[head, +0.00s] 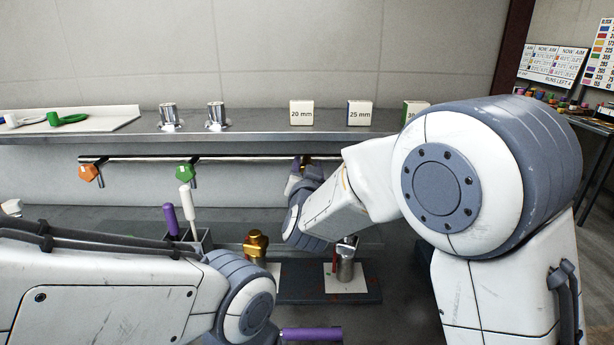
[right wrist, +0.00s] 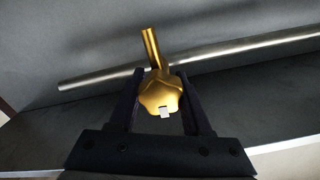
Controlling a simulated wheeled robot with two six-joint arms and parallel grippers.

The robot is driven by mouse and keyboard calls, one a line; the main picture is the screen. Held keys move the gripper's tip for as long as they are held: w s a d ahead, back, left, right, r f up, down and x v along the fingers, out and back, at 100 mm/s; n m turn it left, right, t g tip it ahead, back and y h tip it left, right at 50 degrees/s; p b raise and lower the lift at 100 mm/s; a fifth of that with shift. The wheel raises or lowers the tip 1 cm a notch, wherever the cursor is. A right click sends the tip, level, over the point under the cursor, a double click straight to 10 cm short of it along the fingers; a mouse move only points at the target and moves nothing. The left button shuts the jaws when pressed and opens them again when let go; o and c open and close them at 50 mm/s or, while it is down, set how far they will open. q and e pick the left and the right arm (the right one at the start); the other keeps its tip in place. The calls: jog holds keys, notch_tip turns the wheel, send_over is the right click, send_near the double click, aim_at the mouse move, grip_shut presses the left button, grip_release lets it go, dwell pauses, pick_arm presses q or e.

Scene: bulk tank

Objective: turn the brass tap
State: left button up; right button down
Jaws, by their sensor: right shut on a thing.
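The brass tap (head: 306,159) is on the horizontal pipe, to the right of the green tap, and is mostly hidden by my right gripper (head: 305,179) in the head view. In the right wrist view, the brass tap (right wrist: 158,94) shows a star-shaped gold knob with a small white mark and a tubular spout pointing up in the picture. The right gripper (right wrist: 157,88) has one dark finger on each side of the knob and is shut on it. My left arm comes in at the lower left; its gripper does not show.
The pipe (head: 240,157) also carries an orange tap (head: 89,172) and a green tap (head: 186,171). A shelf (head: 250,133) above holds metal cups and labelled blocks. Below stand a holder with upright handles (head: 190,237), a gold fitting (head: 256,245) and a metal fitting (head: 346,262).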

jog(key=shift+c, duration=1.8)
grip_release()
jog(key=s, duration=1)
jog(key=shift+s+b, duration=0.3)
jog(key=shift+b, duration=0.05)
jog(key=shift+r, duration=0.15)
